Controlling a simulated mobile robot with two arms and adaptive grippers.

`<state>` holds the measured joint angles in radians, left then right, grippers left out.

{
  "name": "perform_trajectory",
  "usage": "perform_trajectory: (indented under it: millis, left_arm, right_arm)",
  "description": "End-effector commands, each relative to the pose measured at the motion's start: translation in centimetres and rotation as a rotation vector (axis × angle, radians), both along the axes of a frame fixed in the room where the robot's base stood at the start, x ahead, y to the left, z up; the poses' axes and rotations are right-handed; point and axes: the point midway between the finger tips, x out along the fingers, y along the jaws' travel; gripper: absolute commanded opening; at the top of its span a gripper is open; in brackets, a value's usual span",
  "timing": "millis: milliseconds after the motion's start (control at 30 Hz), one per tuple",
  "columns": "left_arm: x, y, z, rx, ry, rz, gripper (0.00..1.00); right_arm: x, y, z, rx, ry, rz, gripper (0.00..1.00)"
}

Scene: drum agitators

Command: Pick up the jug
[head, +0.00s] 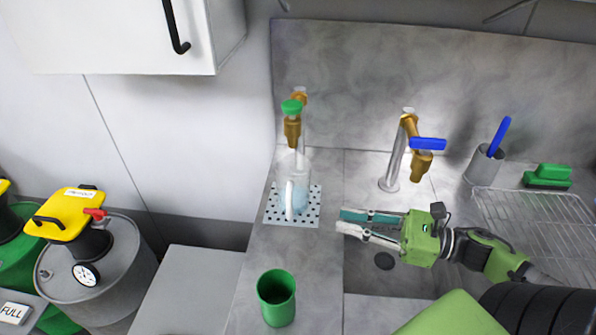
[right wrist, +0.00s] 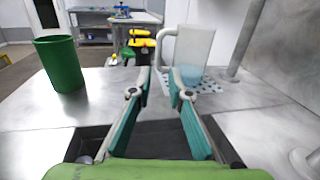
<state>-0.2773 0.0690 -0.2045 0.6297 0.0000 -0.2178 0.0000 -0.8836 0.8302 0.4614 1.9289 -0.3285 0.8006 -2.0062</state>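The jug (head: 297,172) is translucent with light blue liquid low inside. It stands upright on a perforated drip grate (head: 273,215) under the tap with the green top (head: 292,107). Its pale handle faces the front in the head view. In the right wrist view the jug (right wrist: 195,48) is just ahead, slightly right of centre, with its handle on the left side. My right gripper (head: 341,221) is open and empty, to the right of the jug and apart from it. Its fingertips (right wrist: 158,84) point towards the handle. My left gripper is not in view.
A green cup (head: 276,298) stands on the counter in front of the jug; it also shows in the right wrist view (right wrist: 60,64). A second tap with a blue lever (head: 427,144) rises behind my right gripper. A brush holder (head: 483,166) and wire rack (head: 530,225) are at right.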

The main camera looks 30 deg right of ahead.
Motion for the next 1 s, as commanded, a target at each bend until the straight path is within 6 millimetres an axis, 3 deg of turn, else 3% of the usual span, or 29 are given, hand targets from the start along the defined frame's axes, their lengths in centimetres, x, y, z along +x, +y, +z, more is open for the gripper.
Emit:
perform_trajectory:
  millis: [200, 333, 533, 800, 1000]
  left_arm:
    - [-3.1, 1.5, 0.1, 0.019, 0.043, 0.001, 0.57]
    - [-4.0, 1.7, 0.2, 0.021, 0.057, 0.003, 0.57]
    - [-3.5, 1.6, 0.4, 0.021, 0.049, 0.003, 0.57]
    - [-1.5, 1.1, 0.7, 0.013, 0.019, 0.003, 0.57]
    - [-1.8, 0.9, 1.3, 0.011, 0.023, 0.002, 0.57]
  right_arm:
    - [2.1, 1.9, 0.3, 0.000, -0.004, 0.006, 0.18]
    - [3.9, 3.5, 0.3, 0.000, -0.006, 0.004, 0.18]
    - [5.8, 5.1, 0.2, 0.001, -0.004, 0.001, 0.18]
    - [6.6, 5.9, 0.1, -0.001, -0.002, 0.001, 0.18]
    - [8.1, 7.3, 0.5, 0.001, -0.004, 0.001, 0.18]
